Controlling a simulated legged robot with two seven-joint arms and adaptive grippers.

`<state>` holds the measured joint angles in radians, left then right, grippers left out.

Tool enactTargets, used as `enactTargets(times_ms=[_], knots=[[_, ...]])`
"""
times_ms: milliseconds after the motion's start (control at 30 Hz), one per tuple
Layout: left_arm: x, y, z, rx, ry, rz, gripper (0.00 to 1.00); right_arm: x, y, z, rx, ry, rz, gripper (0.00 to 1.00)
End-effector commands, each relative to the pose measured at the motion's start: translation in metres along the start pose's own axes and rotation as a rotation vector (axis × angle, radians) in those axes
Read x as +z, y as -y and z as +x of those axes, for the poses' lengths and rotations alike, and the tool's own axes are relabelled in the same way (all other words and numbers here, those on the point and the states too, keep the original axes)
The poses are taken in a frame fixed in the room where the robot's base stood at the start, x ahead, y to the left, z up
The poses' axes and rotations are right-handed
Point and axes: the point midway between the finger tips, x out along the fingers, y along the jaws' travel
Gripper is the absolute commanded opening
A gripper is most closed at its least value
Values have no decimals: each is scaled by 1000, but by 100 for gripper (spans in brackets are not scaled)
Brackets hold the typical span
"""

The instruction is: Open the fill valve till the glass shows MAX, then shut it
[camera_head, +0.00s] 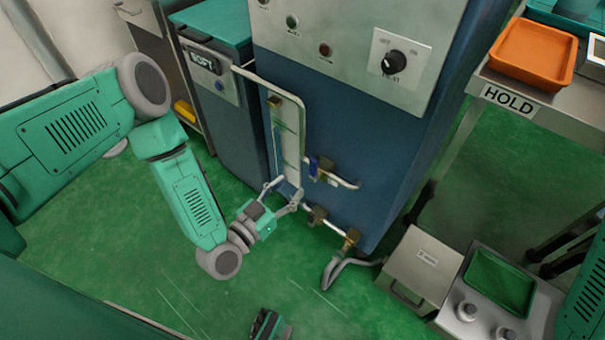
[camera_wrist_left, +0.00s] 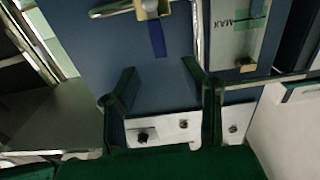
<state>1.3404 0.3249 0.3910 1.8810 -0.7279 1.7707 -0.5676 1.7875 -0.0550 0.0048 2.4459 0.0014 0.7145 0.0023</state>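The fill valve has a blue lever (camera_head: 313,166) on a brass body, on a pipe at the front of the blue machine. In the left wrist view, which is turned upside down, the blue lever (camera_wrist_left: 157,40) stands crosswise to the short pipe at the valve. The upright sight glass (camera_head: 290,135) is left of the valve; its MAX mark (camera_wrist_left: 232,21) shows in the wrist view. I cannot read the liquid level. My left gripper (camera_head: 285,192) is open and empty, below and left of the lever, apart from it.
A control panel with a black knob (camera_head: 394,62) is above. Lower brass fittings (camera_head: 318,214) and a hose sit below the valve. A grey box (camera_head: 420,268) and an orange tray (camera_head: 533,52) on the HOLD table are at right. Green floor is free at front.

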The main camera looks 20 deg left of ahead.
Motion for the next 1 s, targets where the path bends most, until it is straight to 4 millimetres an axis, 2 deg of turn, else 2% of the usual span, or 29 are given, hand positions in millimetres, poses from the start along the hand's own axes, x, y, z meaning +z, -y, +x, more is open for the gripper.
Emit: enactTargets(times_ms=[100, 233, 800, 933, 1000], knots=[[0, 0, -16, 0, 0, -1, 38, 0, 0, 0, 0, 0, 0, 40], [0, 0, -24, 0, -1, 0, 38, 0, 0, 0, 0, 0, 0, 40], [0, 0, -26, 2, 3, -2, 38, -2, 0, 0, 0, 2, 0, 40], [-3, -14, -27, 48, 115, -28, 38, -2, 0, -13, 0, 3, 0, 40], [-3, -29, -35, 94, 264, -60, 38, -3, 0, -27, 0, 3, 0, 40]])
